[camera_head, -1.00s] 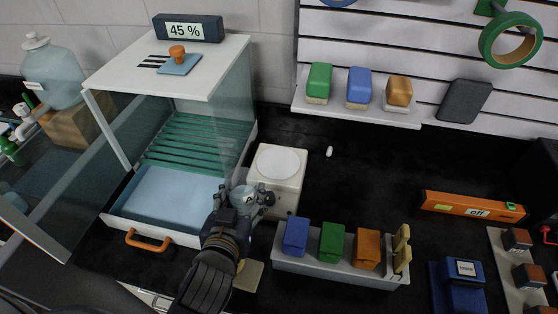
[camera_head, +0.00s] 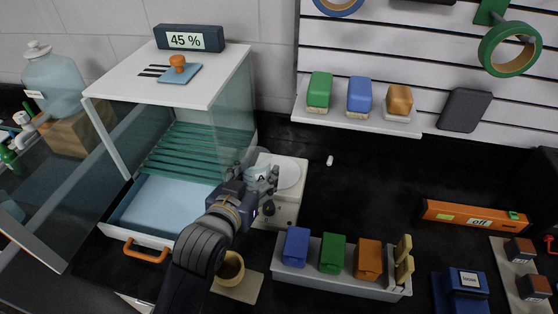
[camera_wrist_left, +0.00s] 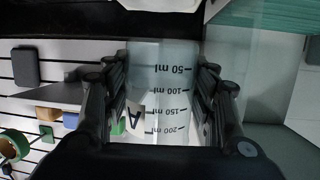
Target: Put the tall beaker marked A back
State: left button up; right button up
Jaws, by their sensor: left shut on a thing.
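The tall beaker marked A (camera_head: 262,170) is clear glass with a white label. My left gripper (camera_head: 258,180) is shut around it, in front of the glass-walled cabinet's right side and over the left part of the white balance (camera_head: 289,174). In the left wrist view the beaker (camera_wrist_left: 165,75) sits between both fingers (camera_wrist_left: 160,100), its ml marks and the A label appearing upside down. I cannot tell whether its base touches anything. My right gripper is not in view.
The glass cabinet (camera_head: 190,80) has its front open, with a pale blue tray (camera_head: 165,203) and green slats (camera_head: 190,150) inside. A yellowish cup (camera_head: 231,268) stands on a beige pad (camera_head: 245,288). A grey rack (camera_head: 320,279) holds coloured blocks.

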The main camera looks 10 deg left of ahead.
pick_arm(q)
jog(key=w+d+p, duration=0.2)
jog(key=w, duration=1)
notch_tip(320, 180, down, 6)
jog(key=shift+d+r+p, duration=0.1)
jog(key=shift+d+p, duration=0.05)
jog(key=shift+p, duration=0.7)
jog(key=shift+w+f+p, duration=0.15)
jog(key=shift+f+p, duration=0.15)
jog(key=shift+f, duration=0.3)
jog(key=o, duration=1.2)
jog(key=shift+f, duration=0.15)
